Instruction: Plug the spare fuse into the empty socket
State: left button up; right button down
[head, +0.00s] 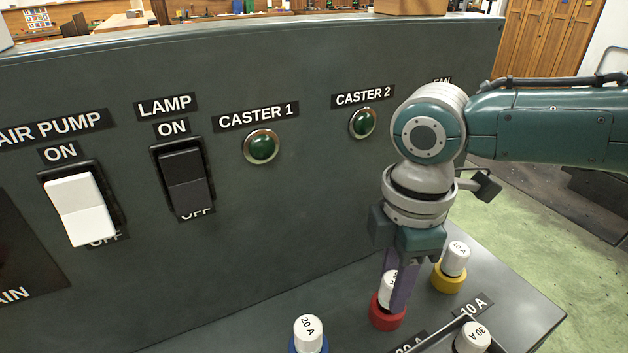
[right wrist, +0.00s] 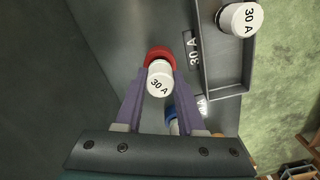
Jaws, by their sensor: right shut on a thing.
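My right gripper (head: 396,290) points down at the red socket (head: 386,315) with its purple fingers shut on a white fuse (head: 388,286). In the right wrist view this fuse (right wrist: 159,80) is marked 30 A and stands between the fingertips, at the red ring (right wrist: 159,53). I cannot tell how deep it sits in the ring. Another white 30 A fuse (head: 473,338) is in the tray (head: 436,335); it also shows in the right wrist view (right wrist: 240,18). No bare empty socket shows in either view. My left gripper is not in view.
A white 10 A fuse (head: 456,260) stands in the yellow socket (head: 449,279), close right of my gripper. A 20 A fuse (head: 308,332) stands in the blue socket (head: 308,347). The upright panel (head: 280,220) with switches and two green lamps rises behind.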

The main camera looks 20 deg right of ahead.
jog(key=shift+f, duration=0.35)
jog(key=shift+c, duration=2.2)
grip_release()
notch_tip(320, 180, up, 10)
jog(key=shift+p, duration=0.45)
